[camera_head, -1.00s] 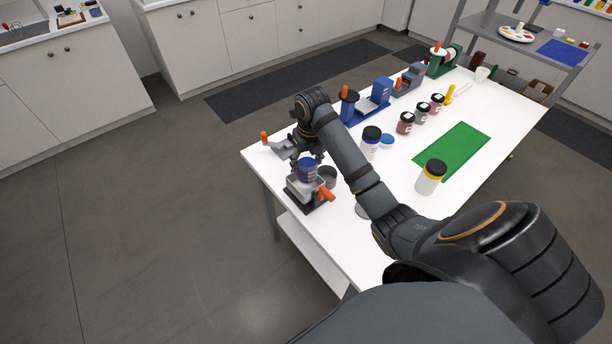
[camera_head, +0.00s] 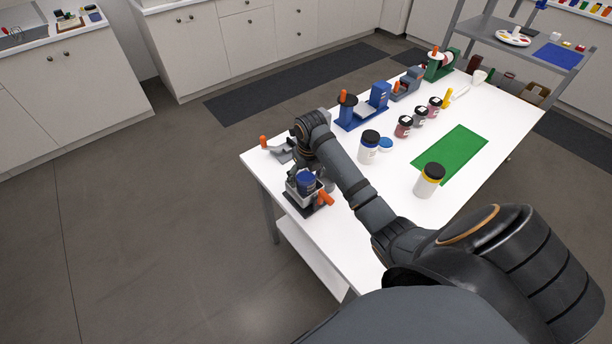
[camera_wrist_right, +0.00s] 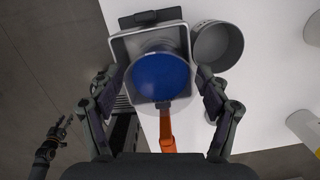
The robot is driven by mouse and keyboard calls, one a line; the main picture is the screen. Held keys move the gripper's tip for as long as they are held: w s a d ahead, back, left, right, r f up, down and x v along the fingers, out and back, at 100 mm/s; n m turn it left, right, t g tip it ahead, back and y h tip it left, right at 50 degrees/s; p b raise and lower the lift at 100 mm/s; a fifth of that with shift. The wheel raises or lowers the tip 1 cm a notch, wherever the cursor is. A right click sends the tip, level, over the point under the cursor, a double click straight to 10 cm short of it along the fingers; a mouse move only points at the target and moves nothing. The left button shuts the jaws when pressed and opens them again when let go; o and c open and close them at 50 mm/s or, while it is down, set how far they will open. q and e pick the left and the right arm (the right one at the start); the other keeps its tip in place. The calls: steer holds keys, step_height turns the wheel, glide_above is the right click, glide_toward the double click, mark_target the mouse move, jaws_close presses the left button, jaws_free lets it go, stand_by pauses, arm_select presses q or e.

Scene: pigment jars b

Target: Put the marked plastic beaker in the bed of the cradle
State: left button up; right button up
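A blue round-topped vessel (camera_head: 306,182), which I take to be the beaker, sits inside a square grey holder (camera_head: 291,187) on a dark base, which I take to be the cradle. An orange lever (camera_head: 326,197) sticks out at its front. In the right wrist view the blue top (camera_wrist_right: 160,77) lies within the holder's walls (camera_wrist_right: 122,48). Any marking is not visible. My right gripper (camera_wrist_right: 158,82) is above the holder, open, one finger on each side of the blue top with gaps between.
A grey round pot (camera_wrist_right: 218,46) stands against the holder's right side. White jars with a black lid (camera_head: 369,147) and a yellow-banded lid (camera_head: 430,180), small jars (camera_head: 403,127), a green mat (camera_head: 459,151) and a blue fixture (camera_head: 365,107) stand farther along the white table.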

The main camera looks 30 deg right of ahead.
steer(key=shift+r, duration=0.1)
steer(key=shift+r, duration=0.25)
step_height(320, 180, up, 12)
steer(key=s+p, duration=0.1)
steer(key=p, duration=0.3)
steer(key=shift+s+f, duration=0.2)
steer(key=shift+s, duration=0.05)
steer(key=shift+a, duration=0.1)
steer(key=shift+f, duration=0.1)
